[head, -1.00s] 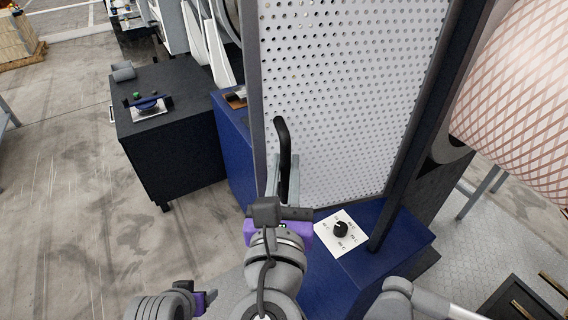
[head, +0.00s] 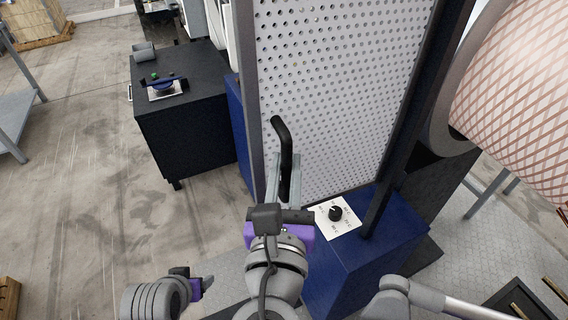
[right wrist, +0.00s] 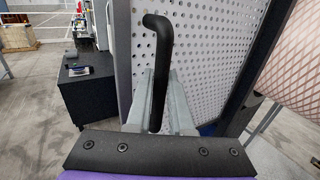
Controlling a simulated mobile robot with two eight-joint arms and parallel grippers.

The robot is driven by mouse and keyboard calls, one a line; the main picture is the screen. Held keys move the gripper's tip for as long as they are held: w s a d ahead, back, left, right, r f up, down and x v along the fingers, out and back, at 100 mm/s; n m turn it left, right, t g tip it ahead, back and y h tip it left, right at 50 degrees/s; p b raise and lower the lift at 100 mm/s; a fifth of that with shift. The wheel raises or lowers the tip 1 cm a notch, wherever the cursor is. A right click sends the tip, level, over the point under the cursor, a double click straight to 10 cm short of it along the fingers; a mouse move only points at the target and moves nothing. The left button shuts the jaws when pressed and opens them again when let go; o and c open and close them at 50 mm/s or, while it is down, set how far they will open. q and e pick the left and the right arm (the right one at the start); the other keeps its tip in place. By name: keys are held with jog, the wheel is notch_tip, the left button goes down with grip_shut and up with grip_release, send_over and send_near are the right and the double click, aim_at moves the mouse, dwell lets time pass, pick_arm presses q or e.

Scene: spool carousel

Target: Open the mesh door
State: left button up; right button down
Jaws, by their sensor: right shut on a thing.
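The mesh door is a white perforated panel (head: 340,90) in a grey frame, standing upright in the middle of the head view. A black bent bar handle (head: 282,135) stands out near its left edge. My right gripper (head: 284,175) is shut on the lower part of this handle. In the right wrist view the handle (right wrist: 158,60) rises between the two grey fingers (right wrist: 157,105), and the perforated panel (right wrist: 200,55) lies just behind. My left gripper (head: 197,288) shows only in part at the lower left, away from the door; its fingers cannot be made out.
A blue base with a white dial plate (head: 335,217) stands below the door. A dark post (head: 408,130) and a large mesh-patterned spool (head: 515,85) are at the right. A black cabinet (head: 185,115) stands at the left. Open concrete floor (head: 75,150) lies left of it.

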dwell(0.4)
jog(key=c, duration=0.8)
grip_release()
jog(key=shift+d, duration=0.1)
jog(key=shift+s, duration=0.1)
jog(key=shift+s+a+f, duration=0.1)
jog(key=shift+s+a, duration=0.15)
jog(key=shift+s, duration=0.35)
jog(key=s, duration=0.1)
jog(key=s+b, duration=0.1)
jog(key=s, duration=0.2)
jog(key=shift+s+a, duration=0.15)
jog(key=shift+a, duration=0.15)
pick_arm(q)
jog(key=shift+s+f+b, duration=0.2)
jog(key=shift+s+f, duration=0.1)
jog(key=shift+f, duration=0.3)
jog(key=shift+s+f+b, duration=0.15)
jog(key=shift+s+f, duration=0.15)
jog(key=shift+f, duration=0.3)
pick_arm(e)
jog(key=shift+s, duration=0.85)
pick_arm(q)
jog(key=shift+d, duration=0.1)
